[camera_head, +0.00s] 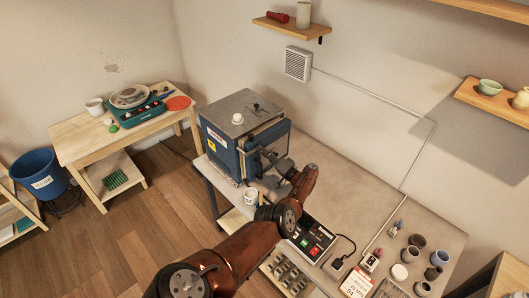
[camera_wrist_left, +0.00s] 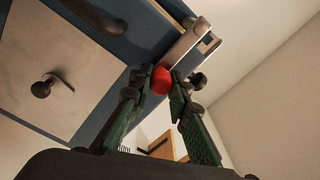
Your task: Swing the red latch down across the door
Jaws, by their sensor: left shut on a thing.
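The kiln (camera_head: 222,148) is a blue box with a grey top, standing on the worktable. It also shows close up in the wrist view as a blue edge (camera_wrist_left: 108,52) beside a pale panel. My left gripper (camera_head: 268,180) is at the kiln's right-hand side. In the wrist view the fingers of my left gripper (camera_wrist_left: 161,78) are closed on the rounded red end of the latch (camera_wrist_left: 160,82). A metal bracket (camera_wrist_left: 186,44) sits just beyond the red end. In the head view the gripper and arm hide the latch and part of the door side. My right gripper is out of view.
A control box (camera_head: 312,240) with lit buttons stands on the worktable beside my arm. A white mug (camera_head: 251,196) is near the table's front edge. Several small pots (camera_head: 417,241) stand at the right. The table behind the control box is clear.

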